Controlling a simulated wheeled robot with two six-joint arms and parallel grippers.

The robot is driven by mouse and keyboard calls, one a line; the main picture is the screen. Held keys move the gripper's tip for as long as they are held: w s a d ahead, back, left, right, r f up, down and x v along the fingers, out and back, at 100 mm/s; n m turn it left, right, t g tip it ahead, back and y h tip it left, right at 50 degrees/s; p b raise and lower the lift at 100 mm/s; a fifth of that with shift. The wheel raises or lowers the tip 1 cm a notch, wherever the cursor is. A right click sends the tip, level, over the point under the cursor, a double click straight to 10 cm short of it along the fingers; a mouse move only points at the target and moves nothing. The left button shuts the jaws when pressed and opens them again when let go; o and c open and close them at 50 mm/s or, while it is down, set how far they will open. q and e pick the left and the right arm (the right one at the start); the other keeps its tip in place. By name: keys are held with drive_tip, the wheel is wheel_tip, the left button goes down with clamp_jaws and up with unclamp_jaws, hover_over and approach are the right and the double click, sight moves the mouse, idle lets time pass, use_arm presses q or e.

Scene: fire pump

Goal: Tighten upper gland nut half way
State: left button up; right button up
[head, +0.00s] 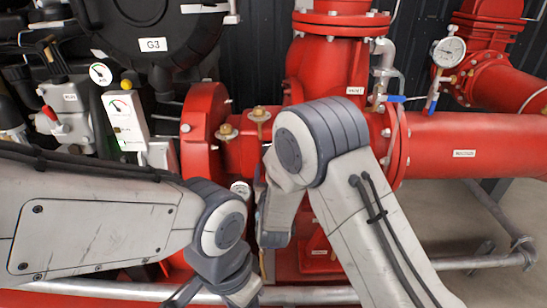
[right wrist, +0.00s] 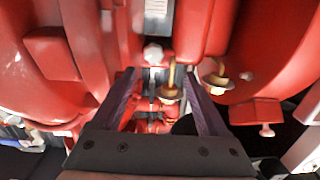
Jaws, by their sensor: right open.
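Two brass nuts on studs show on the red pump body in the head view, a left one (head: 227,131) and a right one (head: 260,114). In the right wrist view, one brass nut (right wrist: 170,93) lies between my right gripper's fingers. Another brass nut (right wrist: 218,78) is just outside the right finger. I cannot tell which is the upper gland nut. My right gripper (right wrist: 160,78) is open, and I see no finger touching the nut. In the head view my right arm hides most of its gripper. My left arm's wrist is at the bottom; its gripper is out of view.
A large red pipe (head: 460,145) runs to the right. A pressure gauge (head: 448,51) and blue-handled valve stand above it. A grey rail (head: 310,295) crosses low in front. Red castings crowd both sides of my right gripper.

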drive_tip(key=shift+t+h, duration=0.3)
drive_tip(key=shift+t, duration=0.1)
drive_tip(key=w, duration=0.7)
drive_tip(key=w+d, duration=0.1)
drive_tip(key=w, duration=0.3)
drive_tip(key=shift+w+f, duration=0.2)
drive_tip(key=shift+f, duration=0.05)
drive_tip(key=shift+b, duration=0.3)
clamp_jaws()
